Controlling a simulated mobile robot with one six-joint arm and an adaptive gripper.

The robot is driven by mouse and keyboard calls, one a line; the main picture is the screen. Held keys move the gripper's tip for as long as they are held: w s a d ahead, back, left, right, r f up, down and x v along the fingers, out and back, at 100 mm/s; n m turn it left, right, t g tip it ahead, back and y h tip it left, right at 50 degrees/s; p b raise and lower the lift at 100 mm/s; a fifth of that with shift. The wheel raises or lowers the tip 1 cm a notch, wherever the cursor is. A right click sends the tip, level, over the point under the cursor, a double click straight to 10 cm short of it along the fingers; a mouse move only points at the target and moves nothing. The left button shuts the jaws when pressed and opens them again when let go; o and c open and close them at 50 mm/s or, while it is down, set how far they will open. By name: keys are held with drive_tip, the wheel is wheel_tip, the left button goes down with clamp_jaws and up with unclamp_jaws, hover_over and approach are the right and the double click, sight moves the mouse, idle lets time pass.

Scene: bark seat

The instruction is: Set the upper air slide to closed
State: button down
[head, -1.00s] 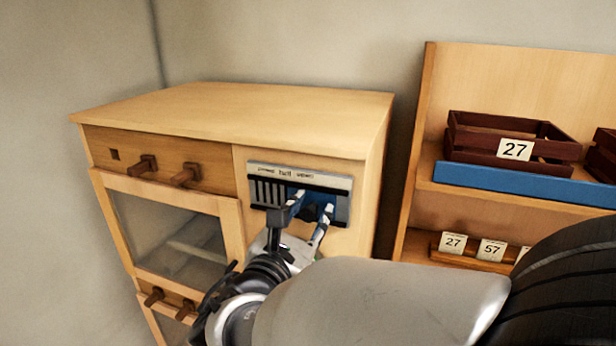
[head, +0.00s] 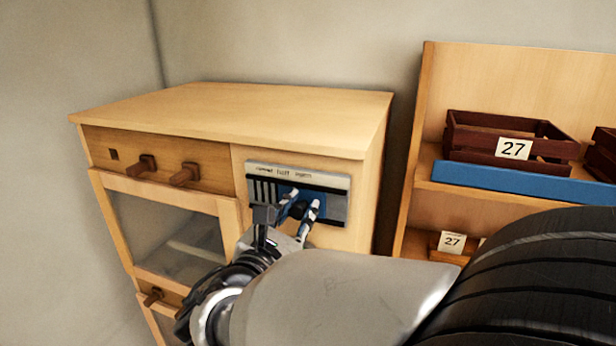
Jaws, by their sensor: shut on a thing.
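The upper air slide is a blue plate (head: 318,198) in a grey metal panel (head: 338,206) on the upper right of the wooden cabinet's front. Dark vent slots (head: 262,190) show to the left of the blue plate. A label strip (head: 284,174) with three small words runs above; the left one looks like "closed", but the print is blurred. My gripper (head: 298,206) is shut on the slide's dark knob (head: 299,211), with a finger on either side. The fingers and wrist hide part of the plate and the panel's lower edge.
The cabinet (head: 240,105) has two wooden knobs (head: 166,169) at upper left and glazed doors below. A shelf (head: 500,75) with a crate (head: 510,140) marked 27 stands to the right.

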drive_tip(key=a, duration=0.2)
drive_tip(key=w+a, duration=0.1)
drive_tip(key=a, duration=0.1)
drive_tip(key=w+a, duration=0.1)
drive_tip(key=a, duration=0.1)
drive_tip(key=shift+w+a, duration=0.15)
drive_tip(key=shift+a, duration=0.15)
drive_tip(key=shift+d+r, duration=0.1)
drive_tip(key=shift+d, duration=0.1)
drive_tip(key=c, duration=1.8)
unclamp_jaws()
drive_tip(key=shift+a, duration=0.1)
drive_tip(key=o, duration=0.4)
drive_tip(key=shift+w+a, duration=0.1)
drive_tip(key=shift+a, duration=0.05)
drive_tip(key=shift+o, duration=0.4)
approach(273, 196)
drive_tip(key=shift+s+a+r, duration=0.1)
drive_tip(key=shift+s+a, duration=0.15)
drive_tip(key=shift+s, duration=0.4)
